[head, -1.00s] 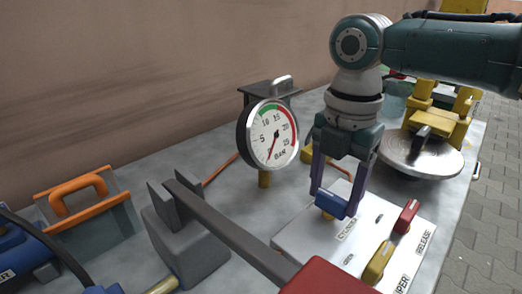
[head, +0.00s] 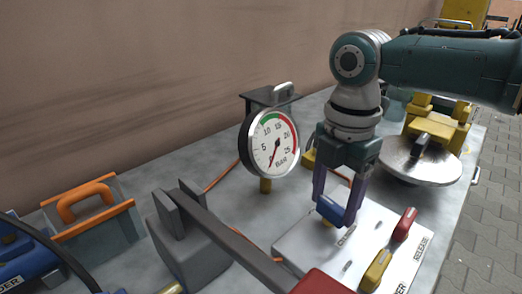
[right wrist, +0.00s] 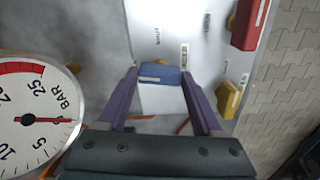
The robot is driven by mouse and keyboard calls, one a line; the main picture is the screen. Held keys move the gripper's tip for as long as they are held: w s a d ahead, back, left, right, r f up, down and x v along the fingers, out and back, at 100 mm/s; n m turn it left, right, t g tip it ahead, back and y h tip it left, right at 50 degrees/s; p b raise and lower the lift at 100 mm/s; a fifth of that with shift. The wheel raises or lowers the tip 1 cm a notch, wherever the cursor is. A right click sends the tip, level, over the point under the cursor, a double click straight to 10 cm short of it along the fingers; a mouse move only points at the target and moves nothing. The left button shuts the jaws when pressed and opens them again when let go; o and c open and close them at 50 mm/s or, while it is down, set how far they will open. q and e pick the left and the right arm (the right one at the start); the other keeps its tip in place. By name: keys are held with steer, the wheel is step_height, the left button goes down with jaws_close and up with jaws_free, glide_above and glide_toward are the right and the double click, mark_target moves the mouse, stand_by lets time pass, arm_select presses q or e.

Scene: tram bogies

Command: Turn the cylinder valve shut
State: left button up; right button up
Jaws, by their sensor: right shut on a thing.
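The blue valve handle (head: 331,211) sits on the white valve panel (head: 318,252), on its left part. My right gripper (head: 336,208) points down at it, with its purple fingers at the handle's two ends, shut on it. In the right wrist view the blue handle (right wrist: 158,76) lies crosswise between the two fingertips (right wrist: 160,74). A label lies beside it on the panel, too small to read surely. My left gripper is not in view.
A red handle (head: 404,224) and a yellow handle (head: 376,270) stand on the same panel, right of the gripper. A pressure gauge (head: 272,143) stands to the left. A metal disc (head: 435,168) with yellow brackets lies behind right. A grey lever (head: 230,240) crosses the front.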

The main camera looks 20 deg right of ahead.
steer(key=m+p, duration=0.2)
steer(key=shift+r+m, duration=0.2)
steer(key=shift+m, duration=0.2)
steer(key=m+p, duration=0.2)
steer(key=m, duration=0.2)
steer(key=shift+m, duration=0.3)
steer(key=m+p, duration=0.2)
steer(key=m, duration=0.2)
steer(key=shift+f, duration=0.1)
steer(key=m+p, duration=0.1)
steer(key=m, duration=0.3)
steer(key=shift+m, duration=0.3)
steer(key=o, duration=1.4)
steer(key=shift+f, duration=0.1)
steer(key=shift+c, duration=0.2)
